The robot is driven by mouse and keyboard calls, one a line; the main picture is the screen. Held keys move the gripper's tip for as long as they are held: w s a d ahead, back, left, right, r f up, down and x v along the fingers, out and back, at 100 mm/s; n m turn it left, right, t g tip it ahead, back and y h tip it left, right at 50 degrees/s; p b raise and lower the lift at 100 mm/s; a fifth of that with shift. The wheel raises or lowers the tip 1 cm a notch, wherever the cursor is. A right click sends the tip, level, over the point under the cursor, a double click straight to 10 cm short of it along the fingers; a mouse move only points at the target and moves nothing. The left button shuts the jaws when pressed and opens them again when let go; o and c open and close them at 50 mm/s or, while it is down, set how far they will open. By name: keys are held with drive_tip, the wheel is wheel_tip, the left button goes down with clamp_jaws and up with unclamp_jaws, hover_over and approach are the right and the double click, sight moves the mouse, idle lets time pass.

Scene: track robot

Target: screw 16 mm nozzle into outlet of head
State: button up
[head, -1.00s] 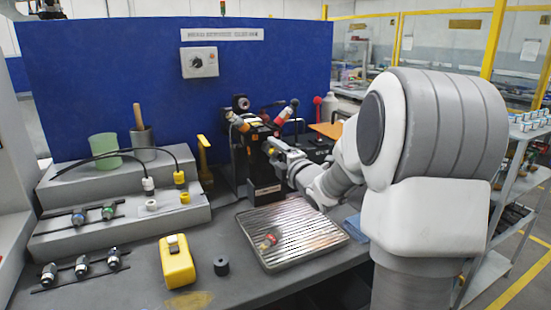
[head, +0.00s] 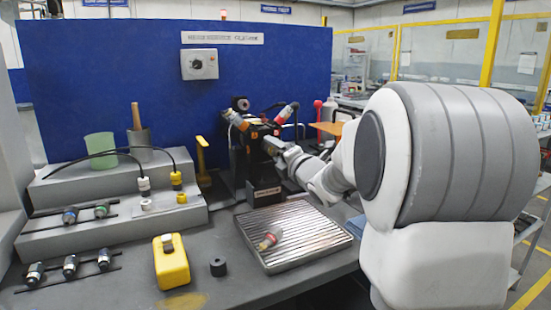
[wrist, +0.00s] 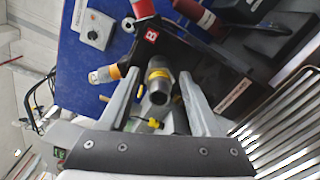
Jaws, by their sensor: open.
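The head is a black block (head: 257,132) on the bench in front of the blue panel; its dark body with a red square label also shows in the wrist view (wrist: 170,45). A grey nozzle with a yellow ring (wrist: 159,80) sits at the head, its open end facing the wrist camera. My gripper (wrist: 161,78) is open, with one finger on each side of this nozzle and visible gaps between. In the head view my gripper (head: 272,147) is at the head's front. The nozzle's size and its joint with the outlet cannot be made out.
An orange-banded nozzle (head: 236,120) and a red-banded one (head: 286,113) stick out of the head. Another red-banded nozzle (head: 269,239) lies on the ribbed tray (head: 312,256). Several nozzles rest on racks at left. A yellow device (head: 171,265) and black cylinder (head: 218,267) stand in front.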

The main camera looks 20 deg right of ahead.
drive_tip(key=shift+f+n+b, duration=0.15)
drive_tip(key=shift+n+b, duration=1.45)
drive_tip(key=shift+b, duration=0.65)
drive_tip(key=shift+r+n+b, duration=0.2)
drive_tip(key=shift+n+b, duration=0.15)
drive_tip(key=shift+n, duration=1.75)
drive_tip(key=n, duration=0.5)
drive_tip(key=shift+n, duration=0.4)
drive_tip(key=n, duration=0.6)
